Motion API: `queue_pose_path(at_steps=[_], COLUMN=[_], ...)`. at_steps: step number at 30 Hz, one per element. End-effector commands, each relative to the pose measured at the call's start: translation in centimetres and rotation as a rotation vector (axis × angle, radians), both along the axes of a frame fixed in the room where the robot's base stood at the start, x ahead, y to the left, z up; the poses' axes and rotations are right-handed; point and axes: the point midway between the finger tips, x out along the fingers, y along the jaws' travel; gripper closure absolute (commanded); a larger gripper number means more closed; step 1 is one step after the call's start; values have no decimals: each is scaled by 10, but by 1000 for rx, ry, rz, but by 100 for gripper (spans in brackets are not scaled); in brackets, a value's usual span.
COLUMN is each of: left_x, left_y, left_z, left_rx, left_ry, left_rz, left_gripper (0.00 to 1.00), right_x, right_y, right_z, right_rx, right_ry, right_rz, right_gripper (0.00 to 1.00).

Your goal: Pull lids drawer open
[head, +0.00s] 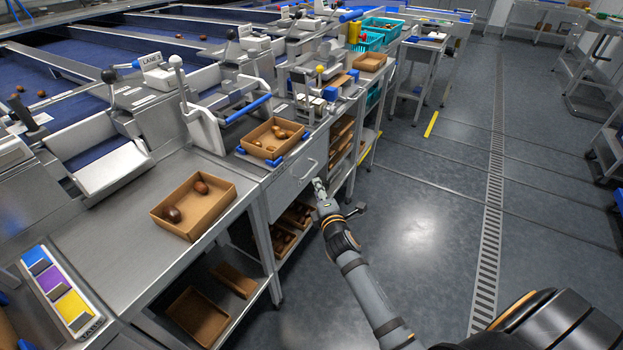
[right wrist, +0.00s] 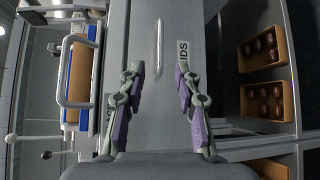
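The lids drawer (head: 292,186) is a grey metal front under the workbench, and it looks shut. Its bar handle (head: 308,171) shows in the head view. In the right wrist view the drawer front (right wrist: 209,100) carries the letters "IDS", and the handle (right wrist: 158,45) runs up the picture. My right gripper (head: 319,188) is in front of the drawer, close to the handle. In the right wrist view its two fingers (right wrist: 159,72) are spread, with the handle lined up between them; I cannot tell if they reach around it. My left gripper is not in view.
Shelves with cardboard boxes (head: 200,312) lie below. The drawer is flanked by bench legs.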

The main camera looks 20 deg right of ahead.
Motion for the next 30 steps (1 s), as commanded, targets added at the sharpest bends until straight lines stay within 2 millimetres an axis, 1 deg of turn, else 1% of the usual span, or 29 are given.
queue_pose_path(at_steps=[9,12,14,18,25,26,30], left_x=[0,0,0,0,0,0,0], left_y=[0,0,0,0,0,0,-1], left_z=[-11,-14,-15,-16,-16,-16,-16], left_rx=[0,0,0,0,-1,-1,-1], left_ry=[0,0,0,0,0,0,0], left_rz=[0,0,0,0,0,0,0], left_gripper=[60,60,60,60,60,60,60], right_x=[64,80,86,94,94,94,94], right_y=[-12,-15,-16,-18,-18,-18,-18], right_z=[-10,-13,-14,-14,-14,-14,-14], right_rx=[2,3,3,4,4,4,4], right_ry=[-2,-1,0,0,1,1,1], right_rz=[1,1,1,0,0,0,0], right_gripper=[67,67,67,67,67,70,89])
